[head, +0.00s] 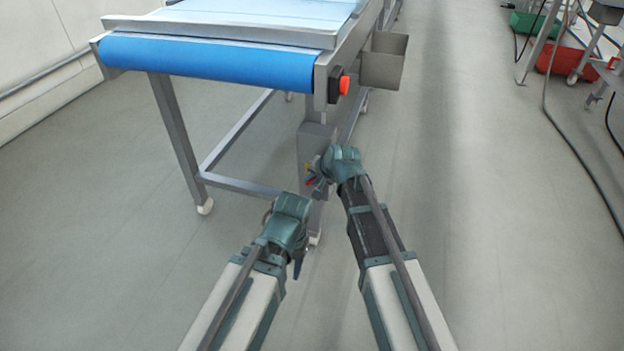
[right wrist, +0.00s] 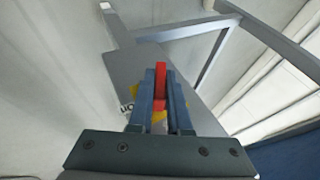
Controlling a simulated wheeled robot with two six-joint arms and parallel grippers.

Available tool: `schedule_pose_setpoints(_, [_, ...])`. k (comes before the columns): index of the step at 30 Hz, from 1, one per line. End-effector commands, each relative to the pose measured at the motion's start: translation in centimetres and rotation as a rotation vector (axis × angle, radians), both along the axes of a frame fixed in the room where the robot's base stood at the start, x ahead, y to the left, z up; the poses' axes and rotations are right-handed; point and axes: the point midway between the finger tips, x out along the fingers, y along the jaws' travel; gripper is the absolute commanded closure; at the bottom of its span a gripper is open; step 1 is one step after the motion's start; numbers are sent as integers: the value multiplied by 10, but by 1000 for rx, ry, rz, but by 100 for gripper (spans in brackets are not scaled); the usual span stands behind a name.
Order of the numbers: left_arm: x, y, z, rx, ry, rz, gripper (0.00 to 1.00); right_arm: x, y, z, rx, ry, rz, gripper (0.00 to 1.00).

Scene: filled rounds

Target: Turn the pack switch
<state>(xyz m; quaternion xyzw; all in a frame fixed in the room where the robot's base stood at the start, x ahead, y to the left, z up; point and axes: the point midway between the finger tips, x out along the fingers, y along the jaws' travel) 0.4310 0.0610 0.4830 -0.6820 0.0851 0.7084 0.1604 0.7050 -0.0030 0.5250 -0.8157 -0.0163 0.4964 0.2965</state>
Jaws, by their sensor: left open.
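The pack switch has a red handle (right wrist: 160,75) on a yellow plate (right wrist: 133,91), on the face of a grey box (head: 315,142) under the conveyor's near right corner. In the head view only a little red and yellow of it shows beside my right gripper (head: 318,184). In the right wrist view the two fingers of my right gripper (right wrist: 163,102) stand close on either side of the red handle and look closed on it. The fingers hide part of the plate and its lettering. My left gripper (head: 290,222) is open and empty, lower and left of the box.
The conveyor (head: 210,60) with a blue belt stands above the box. A red button (head: 344,85) and a grey bin (head: 385,62) are on its right side. Its leg (head: 177,135) and lower rail are left of the box.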

Motion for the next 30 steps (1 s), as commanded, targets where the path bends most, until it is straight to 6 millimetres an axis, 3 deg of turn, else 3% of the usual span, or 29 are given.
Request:
schedule_pose_setpoints(14, [0, 0, 4, 0, 0, 1, 50, 1, 1, 1, -30, 8, 1, 100])
schedule_pose_setpoints(30, [0, 1, 26, 4, 0, 5, 50, 2, 4, 1, -356, 115, 2, 100])
